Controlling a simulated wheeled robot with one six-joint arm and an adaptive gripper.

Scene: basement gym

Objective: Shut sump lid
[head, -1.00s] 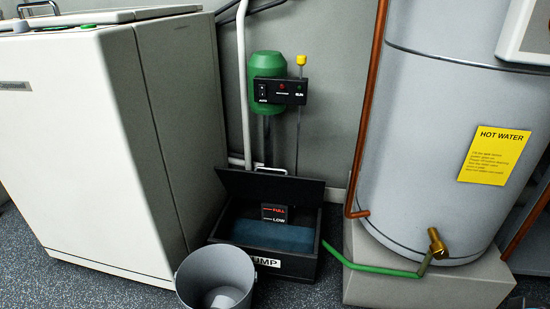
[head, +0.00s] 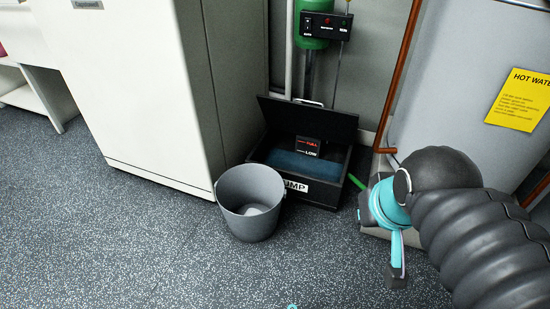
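The sump lid (head: 325,124) is a dark panel standing open, tilted back at the rear of the black sump box (head: 322,190). A light handle (head: 308,102) shows at its top edge. Bluish water (head: 298,164) and a FULL/LOW level marker (head: 308,147) show inside the box. A grey bucket (head: 250,203) stands on the floor in front, covering the box's front left corner and part of its label. My gripper (head: 390,262) hangs at the lower right, to the right of the box and apart from the lid. Its fingers are not clear enough to tell open from shut.
A white cabinet (head: 125,85) stands left of the sump. The green pump (head: 314,40) with its control box is behind the lid. The hot water tank (head: 455,95) and a copper pipe (head: 397,75) are at right.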

